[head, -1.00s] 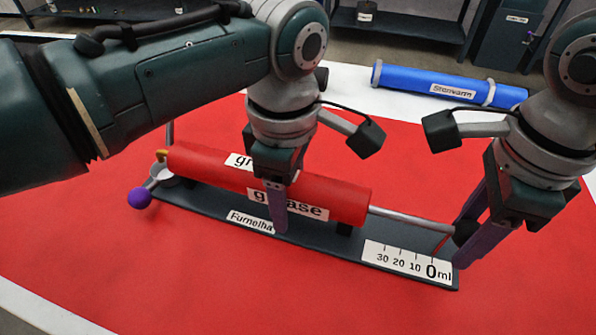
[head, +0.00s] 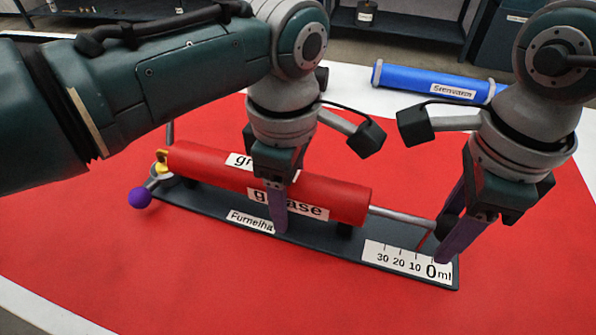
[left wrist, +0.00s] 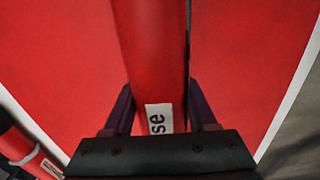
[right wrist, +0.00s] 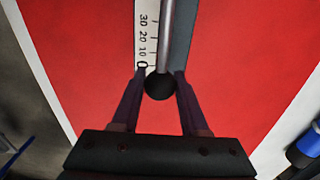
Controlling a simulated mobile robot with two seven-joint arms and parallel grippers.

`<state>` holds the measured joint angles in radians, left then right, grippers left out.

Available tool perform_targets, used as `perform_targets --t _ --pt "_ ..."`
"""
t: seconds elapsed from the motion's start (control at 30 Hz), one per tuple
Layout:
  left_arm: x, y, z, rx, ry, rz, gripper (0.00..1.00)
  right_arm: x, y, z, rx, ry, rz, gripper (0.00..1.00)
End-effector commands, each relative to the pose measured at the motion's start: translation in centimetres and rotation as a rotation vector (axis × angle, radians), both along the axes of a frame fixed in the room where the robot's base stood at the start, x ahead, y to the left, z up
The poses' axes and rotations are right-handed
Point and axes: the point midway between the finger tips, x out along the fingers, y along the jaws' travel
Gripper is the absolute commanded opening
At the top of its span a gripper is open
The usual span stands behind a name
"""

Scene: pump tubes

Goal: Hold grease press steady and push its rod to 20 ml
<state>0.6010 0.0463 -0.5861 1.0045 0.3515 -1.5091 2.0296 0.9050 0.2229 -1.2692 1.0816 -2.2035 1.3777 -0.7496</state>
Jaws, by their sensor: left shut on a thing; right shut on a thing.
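The red grease press (head: 335,199) lies on a dark base plate (head: 330,246). My left gripper (head: 275,205) is shut around the middle of its barrel, which also shows between the fingers in the left wrist view (left wrist: 152,60). The metal rod (head: 402,215) sticks out of the barrel's right end. My right gripper (head: 447,236) is shut on the rod's black end knob, clear in the right wrist view (right wrist: 159,86).
A purple ball handle (head: 140,198) and a yellow outlet piece (head: 161,156) are at the press's left end. A blue cylinder (head: 410,79) lies at the table's back. The red mat (head: 120,255) is clear in front.

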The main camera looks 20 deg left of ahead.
Motion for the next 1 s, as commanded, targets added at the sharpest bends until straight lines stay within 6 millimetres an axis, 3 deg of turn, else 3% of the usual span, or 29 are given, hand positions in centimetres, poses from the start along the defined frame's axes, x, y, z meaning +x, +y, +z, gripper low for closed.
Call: perform_targets --t 1.0 --pt "0.0 -0.2 0.0 -0.005 0.000 -0.002 0.00 0.0 1.9 0.1 0.005 -0.002 0.002 0.00"
